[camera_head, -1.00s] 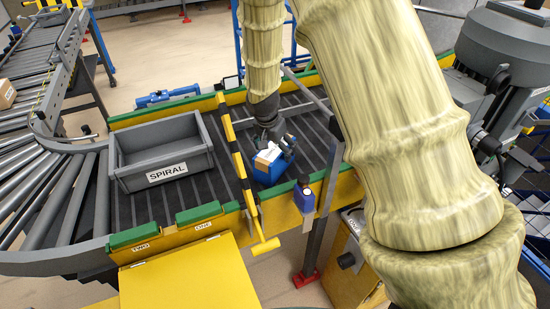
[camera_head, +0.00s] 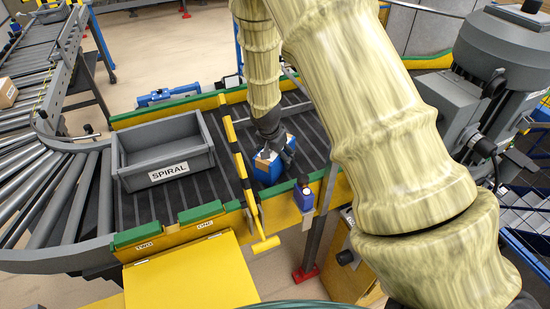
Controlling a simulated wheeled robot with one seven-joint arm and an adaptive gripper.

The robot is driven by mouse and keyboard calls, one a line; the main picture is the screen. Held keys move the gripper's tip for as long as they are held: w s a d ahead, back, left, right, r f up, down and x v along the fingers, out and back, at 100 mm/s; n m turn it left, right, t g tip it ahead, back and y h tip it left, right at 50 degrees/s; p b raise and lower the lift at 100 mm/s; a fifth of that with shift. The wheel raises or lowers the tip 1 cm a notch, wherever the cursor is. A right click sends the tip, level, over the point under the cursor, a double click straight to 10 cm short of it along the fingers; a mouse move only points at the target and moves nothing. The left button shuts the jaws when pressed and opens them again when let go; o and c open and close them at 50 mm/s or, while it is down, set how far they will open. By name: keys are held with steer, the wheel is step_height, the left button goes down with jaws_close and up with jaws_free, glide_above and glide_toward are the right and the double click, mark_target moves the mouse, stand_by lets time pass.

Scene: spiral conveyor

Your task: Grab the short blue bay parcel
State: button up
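A short blue parcel (camera_head: 266,170) with a white and tan top stands on the dark roller bed, just right of the yellow-and-black striped bar. My gripper (camera_head: 274,152) is down at the parcel's top, coming from above with its fingers around the upper right part. The fingers are small and partly hidden against the parcel, so I cannot tell whether they are closed on it. The parcel appears to rest on the bed.
A grey tray marked SPIRAL (camera_head: 167,178) sits left of the striped bar (camera_head: 241,172). A blue-and-white device (camera_head: 304,196) is mounted on the near yellow rail. Curved rollers (camera_head: 55,198) lie at the left. Bare bed shows right of the parcel.

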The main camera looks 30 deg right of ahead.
steer(key=c, duration=0.8)
steer(key=shift+r, duration=0.1)
